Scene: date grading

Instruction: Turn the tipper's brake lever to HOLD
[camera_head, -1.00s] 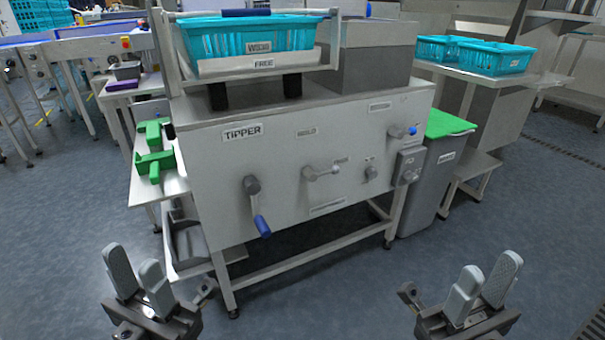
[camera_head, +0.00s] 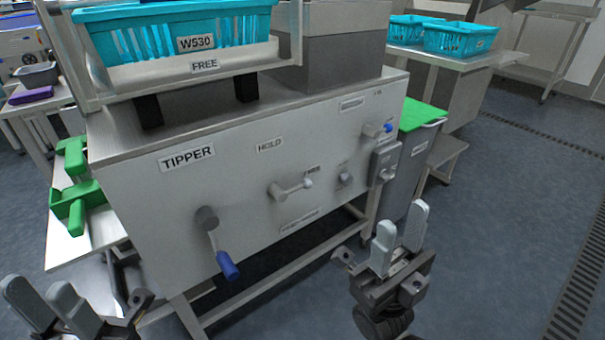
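The tipper (camera_head: 150,205) is a grey metal cabinet with a TIPPER label on its front. The brake lever (camera_head: 290,190) sits in the middle of that front, below a HOLD label (camera_head: 269,145). Its pale arm points right and slightly up, towards a small label (camera_head: 312,169) that is hard to read. My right gripper (camera_head: 403,225) is open and empty, right of the lever and apart from the panel. My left gripper (camera_head: 36,290) is open and empty at the bottom left corner, away from the lever.
A blue-handled crank (camera_head: 222,250) hangs down left of the lever. A teal crate (camera_head: 130,40) sits on top by a FREE label.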

